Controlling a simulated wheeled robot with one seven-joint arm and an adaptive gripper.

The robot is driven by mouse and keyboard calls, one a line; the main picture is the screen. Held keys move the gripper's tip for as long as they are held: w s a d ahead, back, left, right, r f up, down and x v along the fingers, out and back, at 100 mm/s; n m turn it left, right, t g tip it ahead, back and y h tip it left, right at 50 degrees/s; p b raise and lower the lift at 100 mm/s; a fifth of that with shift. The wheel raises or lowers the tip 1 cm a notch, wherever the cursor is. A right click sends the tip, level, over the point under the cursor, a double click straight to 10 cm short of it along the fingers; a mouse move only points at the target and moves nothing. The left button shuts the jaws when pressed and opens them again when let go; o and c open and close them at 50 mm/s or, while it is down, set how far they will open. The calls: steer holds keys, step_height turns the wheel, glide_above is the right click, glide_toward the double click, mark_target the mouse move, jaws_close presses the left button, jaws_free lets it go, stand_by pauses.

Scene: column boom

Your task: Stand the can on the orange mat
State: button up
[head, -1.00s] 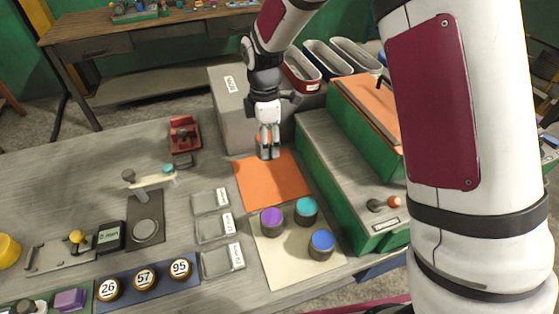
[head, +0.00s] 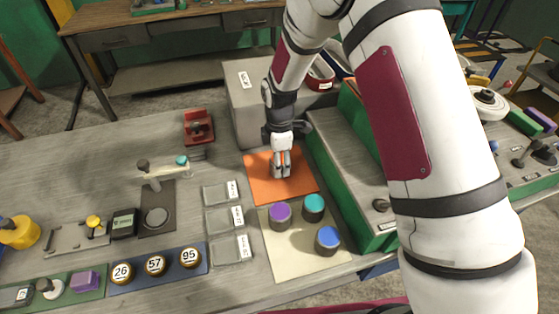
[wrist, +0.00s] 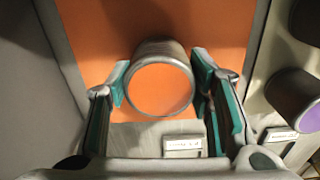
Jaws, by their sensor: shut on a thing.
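The can (wrist: 160,90) shows in the wrist view as a grey cylinder with an orange end facing the camera. My gripper (head: 281,168) is shut on it, with one teal-padded finger on each side. The orange mat (head: 258,188) lies on the bench, and my gripper is above its middle and back part in the head view. The mat also fills the background behind the can in the wrist view (wrist: 100,30). In the head view the fingers largely hide the can. I cannot tell whether its base touches the mat.
A cream mat (head: 290,260) with purple (head: 279,215), teal (head: 313,207) and blue (head: 327,240) topped cans lies just in front. A green-sided box (head: 345,190) stands close on the right and a grey box (head: 247,110) behind. Labelled clear trays (head: 222,218) lie left.

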steer(key=shift+f, duration=0.15)
steer(key=o, duration=1.4)
step_height(320, 180, up, 12)
steer(key=b, duration=0.1)
steer(key=shift+r+b, duration=0.25)
steer(key=shift+b, duration=0.15)
